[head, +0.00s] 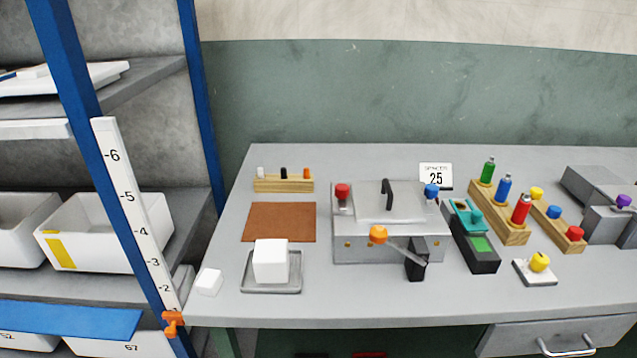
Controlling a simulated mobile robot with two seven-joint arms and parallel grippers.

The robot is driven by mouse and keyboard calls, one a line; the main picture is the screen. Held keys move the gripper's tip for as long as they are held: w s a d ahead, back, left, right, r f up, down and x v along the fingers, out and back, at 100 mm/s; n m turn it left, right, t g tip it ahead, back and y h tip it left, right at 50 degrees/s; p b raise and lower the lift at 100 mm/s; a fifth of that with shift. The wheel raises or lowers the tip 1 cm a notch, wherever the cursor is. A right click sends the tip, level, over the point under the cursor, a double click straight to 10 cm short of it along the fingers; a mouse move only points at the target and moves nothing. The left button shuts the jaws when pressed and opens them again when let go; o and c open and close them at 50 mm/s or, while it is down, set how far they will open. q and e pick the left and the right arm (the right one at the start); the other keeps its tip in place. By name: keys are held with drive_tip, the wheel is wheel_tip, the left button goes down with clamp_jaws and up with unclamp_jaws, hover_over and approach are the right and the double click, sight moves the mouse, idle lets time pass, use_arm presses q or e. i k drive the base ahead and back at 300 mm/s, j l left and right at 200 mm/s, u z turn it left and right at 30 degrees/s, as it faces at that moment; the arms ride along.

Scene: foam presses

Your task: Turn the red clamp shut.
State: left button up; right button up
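The red clamp (342,190) is a round red knob on a pale base at the left end of the grey press (345,253). It stands upright beside the press lid (365,207); whether it is turned open or shut I cannot tell. A blue knob (431,190) is its match at the right end. A black handle (387,195) rises from the lid, which looks down. An orange-knobbed lever (378,234) sticks out at the press's front, by a black block. Neither of my grippers is in view.
A white foam block (271,261) sits on a metal tray (272,288), front left of the press. A brown mat (280,222) and a wooden peg rack (283,184) lie left. Bottle racks (508,229) and a yellow-knobbed pad (536,272) are right. Shelving with a blue post (203,110) stands left.

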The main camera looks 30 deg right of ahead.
sight(341, 190)
drive_tip(key=j+z, duration=0.25)
drive_tip(key=z, duration=0.2)
drive_tip(key=j+z, duration=0.25)
drive_tip(key=z, duration=0.2)
drive_tip(key=i, duration=0.05)
